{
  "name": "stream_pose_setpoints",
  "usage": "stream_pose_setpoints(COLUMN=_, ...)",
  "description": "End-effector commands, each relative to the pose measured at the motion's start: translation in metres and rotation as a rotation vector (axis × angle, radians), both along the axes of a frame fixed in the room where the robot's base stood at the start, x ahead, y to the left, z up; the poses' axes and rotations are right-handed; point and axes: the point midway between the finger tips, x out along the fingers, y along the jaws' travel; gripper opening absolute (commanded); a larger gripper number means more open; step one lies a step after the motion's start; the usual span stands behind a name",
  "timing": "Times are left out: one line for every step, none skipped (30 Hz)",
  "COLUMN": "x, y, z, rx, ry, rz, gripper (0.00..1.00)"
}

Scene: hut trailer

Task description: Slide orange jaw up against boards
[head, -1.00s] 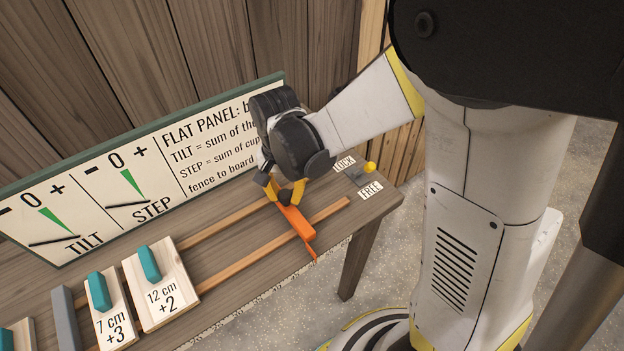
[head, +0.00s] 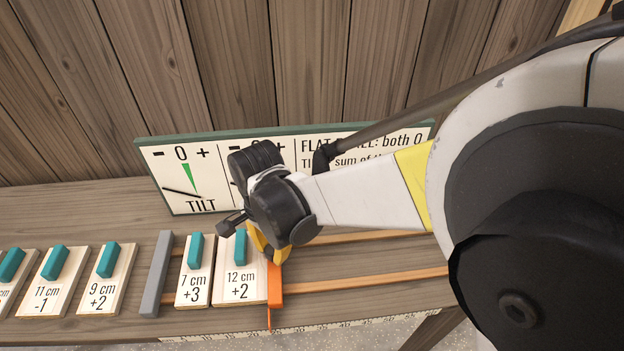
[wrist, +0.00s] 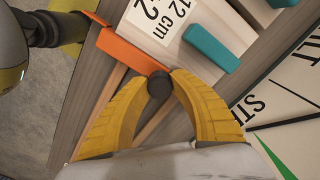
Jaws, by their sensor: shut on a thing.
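The orange jaw (head: 275,284) lies across two wooden rails at the right side of the 12 cm +2 board (head: 240,282). It appears to touch that board, or nearly so. The 7 cm +3 board (head: 195,285) stands left of it, with a narrow gap at most between them. A grey fence block (head: 155,275) is left of the 7 cm board. My gripper (head: 268,252) is shut on the jaw's dark round knob (wrist: 158,83), its yellow fingers on both sides. The wrist view shows the jaw (wrist: 128,48) running along the 12 cm board (wrist: 142,18).
More boards with teal handles, such as 9 cm +2 (head: 108,280), lie left of the fence. The sign panel (head: 168,178) stands behind, partly hidden by my arm. The rails (head: 365,280) are bare right of the jaw. The lock lever is out of sight.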

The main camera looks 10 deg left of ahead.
Motion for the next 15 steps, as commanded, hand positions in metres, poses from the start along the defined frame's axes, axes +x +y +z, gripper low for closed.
stream_pose_setpoints(x=-0.0015, y=0.0027, z=-0.0005, rx=0.000, ry=0.001, rz=0.001, gripper=0.00)
stream_pose_setpoints(x=-0.0019, y=0.0039, z=-0.0005, rx=0.000, ry=0.001, rz=0.001, gripper=0.00)
stream_pose_setpoints(x=-0.0023, y=0.0049, z=-0.0005, rx=0.000, ry=0.001, rz=0.000, gripper=0.00)
stream_pose_setpoints(x=-0.0025, y=0.0055, z=-0.0005, rx=0.000, ry=0.001, rz=0.000, gripper=0.00)
stream_pose_setpoints(x=-0.0025, y=0.0058, z=-0.0005, rx=0.000, ry=0.001, rz=0.000, gripper=0.00)
stream_pose_setpoints(x=-0.0026, y=0.0061, z=-0.0004, rx=0.000, ry=0.001, rz=0.000, gripper=0.00)
stream_pose_setpoints(x=-0.0026, y=0.0061, z=-0.0004, rx=0.000, ry=0.001, rz=0.000, gripper=0.00)
stream_pose_setpoints(x=-0.0025, y=0.0060, z=-0.0004, rx=0.000, ry=0.001, rz=0.000, gripper=0.00)
stream_pose_setpoints(x=-0.0025, y=0.0060, z=-0.0004, rx=0.000, ry=0.001, rz=0.000, gripper=0.00)
stream_pose_setpoints(x=-0.0025, y=0.0059, z=-0.0004, rx=0.000, ry=0.001, rz=0.000, gripper=0.00)
stream_pose_setpoints(x=-0.0024, y=0.0058, z=-0.0004, rx=0.000, ry=0.001, rz=0.000, gripper=0.00)
stream_pose_setpoints(x=-0.0024, y=0.0058, z=-0.0005, rx=0.000, ry=0.001, rz=0.000, gripper=0.00)
stream_pose_setpoints(x=-0.0023, y=0.0058, z=-0.0005, rx=0.000, ry=0.001, rz=0.000, gripper=0.00)
stream_pose_setpoints(x=-0.0023, y=0.0058, z=-0.0005, rx=0.000, ry=0.001, rz=0.000, gripper=0.00)
stream_pose_setpoints(x=-0.0023, y=0.0057, z=-0.0004, rx=0.000, ry=0.001, rz=0.000, gripper=0.38)
